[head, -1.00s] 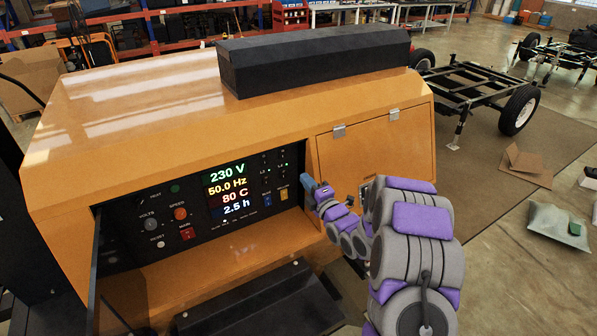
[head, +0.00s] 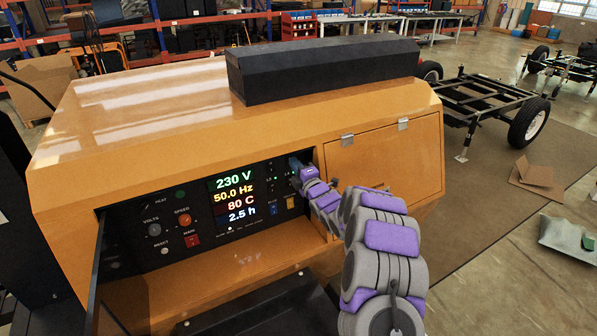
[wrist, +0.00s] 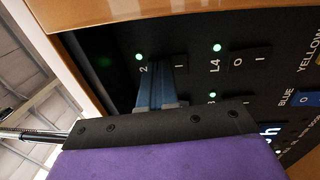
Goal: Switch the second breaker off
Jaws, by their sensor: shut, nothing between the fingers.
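The second breaker (wrist: 179,66) shows in the wrist view as a dark rocker. Its label ends in "2", and its "I" mark shows while the rest lies behind my fingers. A green light (wrist: 138,57) beside it is lit. My gripper (wrist: 152,72) is shut, with its blue fingers close together and empty. Its tips are at this breaker, touching or just in front of it; I cannot tell which. In the head view my gripper (head: 293,164) is at the upper right of the black control panel (head: 262,232) and hides part of the breaker group.
The L4 breaker (wrist: 249,60) is beside the second one, with its green light (wrist: 217,47) lit. Another lit breaker light (wrist: 212,95) is near my gripper. The orange housing (head: 190,120) surrounds the recessed panel. A closed door (head: 385,165) is to the right.

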